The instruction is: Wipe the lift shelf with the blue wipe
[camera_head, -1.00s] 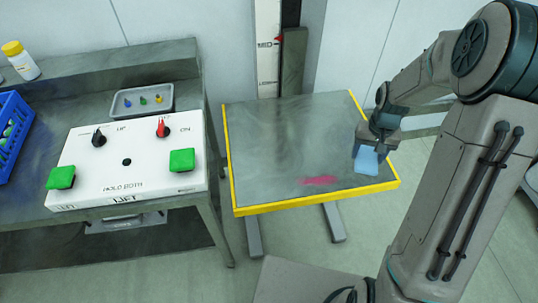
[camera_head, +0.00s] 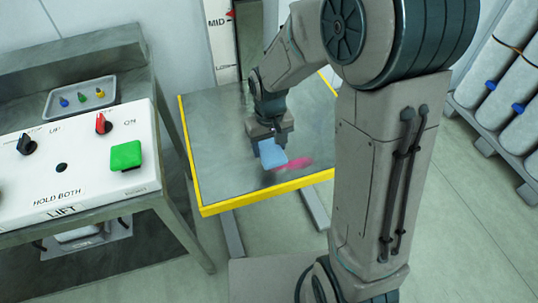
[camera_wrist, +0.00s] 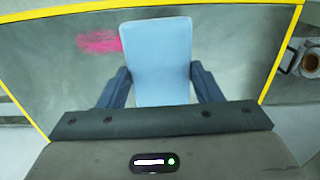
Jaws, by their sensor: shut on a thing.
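The lift shelf (camera_head: 215,120) is a grey metal plate with a yellow edge. A pink smear (camera_head: 293,163) lies on it near its front right part. My gripper (camera_head: 268,137) is shut on the blue wipe (camera_head: 270,155), a light blue pad, over the shelf just left of the smear. In the wrist view the wipe (camera_wrist: 157,60) sits between the dark fingers (camera_wrist: 157,85), and the smear (camera_wrist: 98,41) shows beside the wipe's left edge. I cannot tell whether the wipe touches the shelf. My arm hides the shelf's right part in the head view.
A white lift control panel (camera_head: 75,165) with a green button (camera_head: 126,156) and knobs stands on the bench at left. A small grey tray (camera_head: 80,99) lies behind it. The lift column (camera_head: 222,45) rises behind the shelf. White cylinders (camera_head: 500,85) stand on a rack at right.

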